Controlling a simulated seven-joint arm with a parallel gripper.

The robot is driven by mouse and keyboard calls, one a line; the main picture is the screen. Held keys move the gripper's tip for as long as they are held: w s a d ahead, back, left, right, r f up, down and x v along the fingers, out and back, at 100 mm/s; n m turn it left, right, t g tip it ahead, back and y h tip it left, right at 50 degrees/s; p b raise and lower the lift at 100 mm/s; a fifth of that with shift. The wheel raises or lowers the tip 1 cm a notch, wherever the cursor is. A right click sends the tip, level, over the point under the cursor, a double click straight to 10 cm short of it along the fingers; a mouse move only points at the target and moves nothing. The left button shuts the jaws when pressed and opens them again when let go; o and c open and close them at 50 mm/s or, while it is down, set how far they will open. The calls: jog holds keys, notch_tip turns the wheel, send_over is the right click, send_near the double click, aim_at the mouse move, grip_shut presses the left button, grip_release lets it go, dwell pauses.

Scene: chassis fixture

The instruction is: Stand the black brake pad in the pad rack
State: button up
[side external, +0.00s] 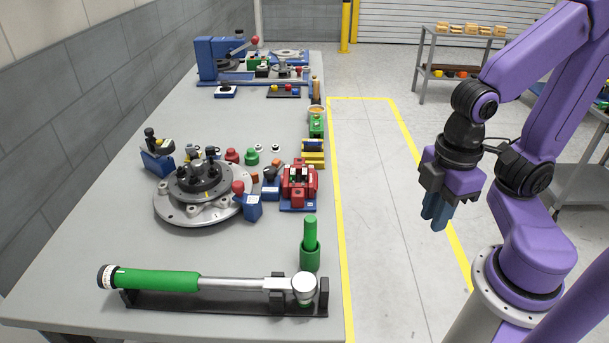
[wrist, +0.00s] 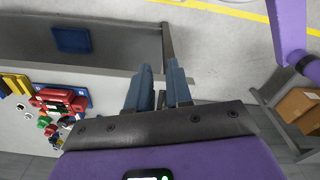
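My gripper (side external: 433,218) hangs over the floor to the right of the bench, away from all the parts. In the wrist view my gripper (wrist: 159,72) shows two blue fingers with a narrow empty gap between them. I cannot pick out the black brake pad for certain. A yellow block with a dark piece in it (side external: 313,158), at the bench's right edge, may be the pad rack, but I cannot tell. The yellow block also shows at the left of the wrist view (wrist: 15,84).
A red fixture on a blue base (side external: 300,188) and a round hub on a metal disc (side external: 190,213) stand mid-bench. A green-handled torque wrench (side external: 160,279) lies in front, near a green cylinder (side external: 310,255). A blue press (side external: 215,58) is at the back. The floor beside the bench is clear.

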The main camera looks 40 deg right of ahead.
jog(key=w+a+r+n, duration=0.1)
jog(key=w+a+n, duration=0.2)
jog(key=w, duration=0.5)
jog(key=n, duration=1.1)
send_near(305, 171)
jog(key=shift+a, duration=0.35)
jog(key=shift+w+d+f, duration=0.15)
jog(key=shift+w+f, duration=0.05)
jog(key=shift+f, duration=3.9)
